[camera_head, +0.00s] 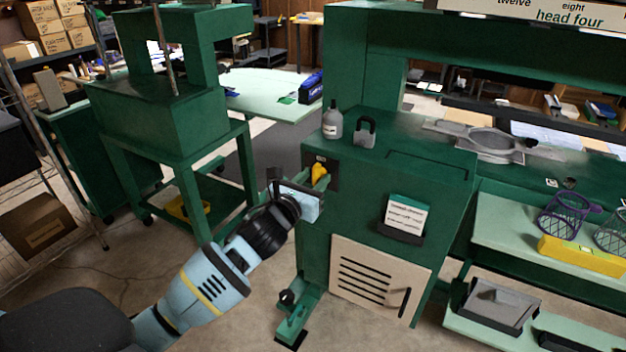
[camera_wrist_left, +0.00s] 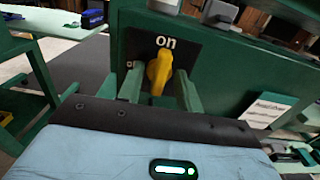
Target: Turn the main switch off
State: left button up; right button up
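The main switch is a yellow knob (camera_head: 319,172) on a dark plate on the front of the green machine. In the left wrist view the knob (camera_wrist_left: 159,70) stands roughly upright below the word "on"; part of another marking shows at its left. My left gripper (camera_head: 308,186) is at the plate, its fingers reaching toward the knob. In the left wrist view the two green fingers of my left gripper (camera_wrist_left: 160,88) are apart, one on each side of the knob, with gaps visible. I cannot tell how deep they reach. My right gripper is not in view.
A green pedal (camera_head: 296,312) sits on the floor below.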

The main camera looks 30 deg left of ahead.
pick_arm(q)
jog(key=shift+c, duration=0.2)
jog(key=c, duration=0.6)
